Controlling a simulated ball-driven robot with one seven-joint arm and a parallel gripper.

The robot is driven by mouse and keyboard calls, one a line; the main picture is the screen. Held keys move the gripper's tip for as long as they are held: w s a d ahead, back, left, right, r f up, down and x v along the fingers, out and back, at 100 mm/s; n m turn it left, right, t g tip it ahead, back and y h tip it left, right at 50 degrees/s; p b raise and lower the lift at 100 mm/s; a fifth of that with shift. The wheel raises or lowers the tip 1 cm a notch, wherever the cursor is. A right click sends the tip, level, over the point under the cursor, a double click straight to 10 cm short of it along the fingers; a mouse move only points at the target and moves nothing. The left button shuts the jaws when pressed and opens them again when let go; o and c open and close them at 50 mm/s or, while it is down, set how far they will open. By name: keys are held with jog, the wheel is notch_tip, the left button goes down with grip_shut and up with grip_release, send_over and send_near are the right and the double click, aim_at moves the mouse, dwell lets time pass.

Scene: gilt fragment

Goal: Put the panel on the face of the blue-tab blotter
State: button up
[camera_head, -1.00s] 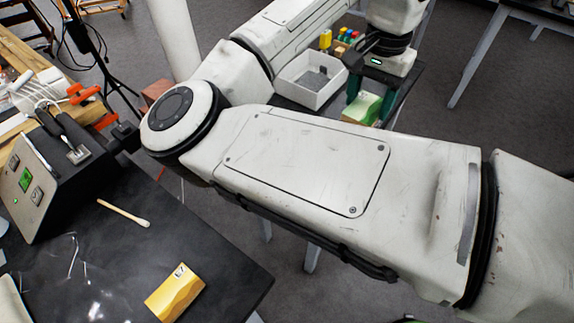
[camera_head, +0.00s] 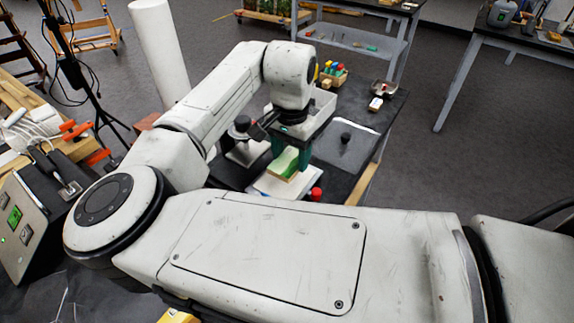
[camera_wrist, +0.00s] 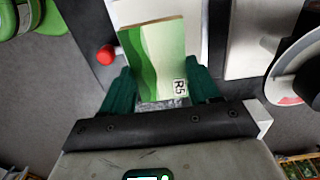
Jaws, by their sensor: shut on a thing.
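The panel (camera_head: 285,165) is a small board painted green and cream; in the wrist view the panel (camera_wrist: 155,60) shows an "R5" label at its lower right corner. My gripper (camera_head: 289,158) is shut on it, with one dark green finger on each side, as the gripper (camera_wrist: 160,80) also shows in the wrist view. A white sheet or board (camera_head: 268,187) with a red knob (camera_head: 316,194) lies below and around the panel. I cannot tell whether the panel touches it. I cannot make out a blue tab on any blotter.
A white open tray (camera_head: 318,112) stands behind my gripper. A black knob (camera_head: 346,138) stands on the dark surface to the right. Another black-knobbed piece (camera_head: 242,123) is to the left. A wooden box of coloured items (camera_head: 333,76) is at the back. My arm hides much of the foreground.

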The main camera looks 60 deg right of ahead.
aim_at(287, 159)
jog(key=f, duration=0.3)
jog(key=shift+w+a, duration=0.15)
jog(key=shift+w, duration=0.2)
jog(key=shift+f, duration=0.55)
jog(key=shift+f, duration=0.15)
jog(key=o, duration=1)
jog(key=shift+o, duration=0.2)
notch_tip(287, 159, up, 12)
jog(key=shift+r, duration=0.2)
